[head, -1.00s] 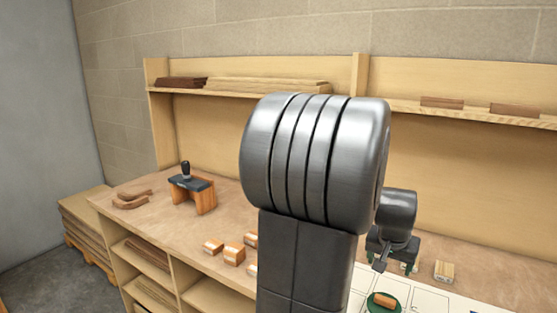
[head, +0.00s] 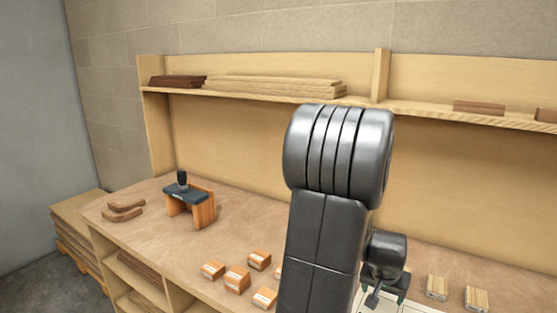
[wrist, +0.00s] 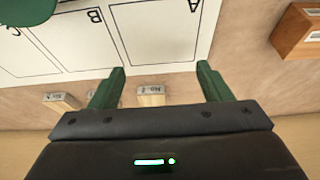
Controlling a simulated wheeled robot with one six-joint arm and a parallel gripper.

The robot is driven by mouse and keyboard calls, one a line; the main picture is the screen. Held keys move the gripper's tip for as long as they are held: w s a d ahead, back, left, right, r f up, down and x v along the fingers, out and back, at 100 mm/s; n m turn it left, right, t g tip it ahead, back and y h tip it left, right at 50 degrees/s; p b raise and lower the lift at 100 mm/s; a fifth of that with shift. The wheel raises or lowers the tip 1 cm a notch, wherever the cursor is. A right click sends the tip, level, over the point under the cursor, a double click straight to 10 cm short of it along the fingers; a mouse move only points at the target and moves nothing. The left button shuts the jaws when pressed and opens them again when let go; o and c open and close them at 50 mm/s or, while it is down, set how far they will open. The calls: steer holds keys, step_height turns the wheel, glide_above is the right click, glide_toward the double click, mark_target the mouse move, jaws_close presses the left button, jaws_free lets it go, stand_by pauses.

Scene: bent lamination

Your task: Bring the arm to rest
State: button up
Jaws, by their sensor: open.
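My gripper shows in the wrist view (wrist: 160,82), with its two green fingers spread wide apart and nothing between them. It hangs over the bench top, near a white sheet (wrist: 130,42) marked with lettered boxes. In the head view my arm rises in front of the bench and hides part of it. The fingertips are not clear in the head view.
The workbench (head: 150,235) carries several small wooden blocks (head: 237,279), a dark-topped wooden stand (head: 188,200) and curved wood pieces (head: 124,211). Two pale blocks stand at right, one nearer (head: 437,287). A shelf (head: 240,97) holding boards runs along the back.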

steer(key=shift+w+f, duration=0.1)
steer(key=shift+f, duration=1.55)
steer(key=shift+r, duration=0.1)
